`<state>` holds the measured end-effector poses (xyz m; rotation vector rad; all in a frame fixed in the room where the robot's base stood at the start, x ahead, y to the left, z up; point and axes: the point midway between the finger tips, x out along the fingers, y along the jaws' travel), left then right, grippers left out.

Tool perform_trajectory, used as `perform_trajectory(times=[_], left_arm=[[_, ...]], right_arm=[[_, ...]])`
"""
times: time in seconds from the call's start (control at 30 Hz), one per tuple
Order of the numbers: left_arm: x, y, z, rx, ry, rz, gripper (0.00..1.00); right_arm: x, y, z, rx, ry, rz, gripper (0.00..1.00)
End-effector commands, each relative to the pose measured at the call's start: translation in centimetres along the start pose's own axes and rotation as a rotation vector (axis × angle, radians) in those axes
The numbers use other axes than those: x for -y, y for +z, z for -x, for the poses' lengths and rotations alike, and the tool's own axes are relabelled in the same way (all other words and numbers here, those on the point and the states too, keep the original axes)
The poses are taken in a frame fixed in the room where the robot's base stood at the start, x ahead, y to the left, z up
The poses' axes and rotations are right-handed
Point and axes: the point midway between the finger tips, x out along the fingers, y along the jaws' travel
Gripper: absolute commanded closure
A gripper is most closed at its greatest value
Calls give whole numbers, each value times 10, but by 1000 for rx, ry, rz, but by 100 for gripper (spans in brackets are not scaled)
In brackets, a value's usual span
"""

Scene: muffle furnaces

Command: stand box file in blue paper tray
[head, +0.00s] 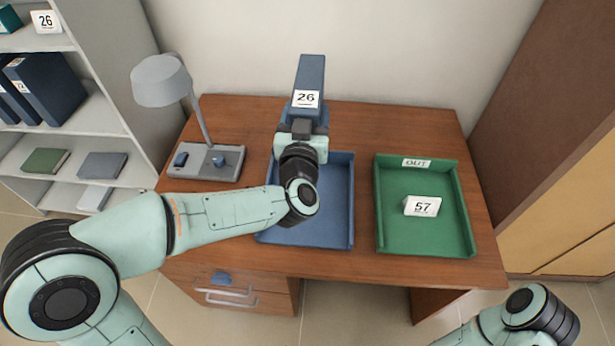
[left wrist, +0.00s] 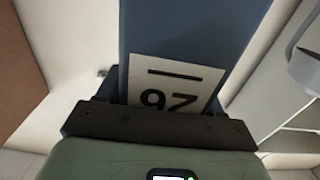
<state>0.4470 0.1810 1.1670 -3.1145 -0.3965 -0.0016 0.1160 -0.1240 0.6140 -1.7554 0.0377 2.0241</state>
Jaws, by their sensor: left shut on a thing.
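The blue box file (head: 309,76) carries a white label reading 26 and is upright above the back of the blue paper tray (head: 338,200). My left gripper (head: 302,132) is shut on the box file. The file fills the middle of the left wrist view (left wrist: 190,30), its label upside down there. The gripper and arm hide the file's lower end, so I cannot tell whether it touches the tray. The tray lies on the desk, partly covered by my left arm. My right arm shows at the lower right, but its gripper is out of view.
A green tray (head: 450,215) marked OUT, with a white card reading 57 (head: 422,206), lies right of the blue tray. A grey lamp (head: 163,82) stands on the desk at left. Shelves (head: 110,110) with blue files and books stand at far left. A brown cabinet (head: 560,100) is at right.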

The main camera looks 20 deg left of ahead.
Motion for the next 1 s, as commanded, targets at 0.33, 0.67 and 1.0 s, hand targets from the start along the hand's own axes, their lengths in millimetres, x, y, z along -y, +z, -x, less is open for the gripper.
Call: perform_trajectory(times=[0.33,0.67,1.0], left_arm=[[-1,96,0,4,1,-5,100],[0,130,0,-2,-1,-1,100],[0,166,0,-3,-1,1,100]], right_arm=[[-12,8,-25,14,5,-5,57],[-14,9,-30,16,5,-5,57],[-16,10,-36,18,6,-6,57]])
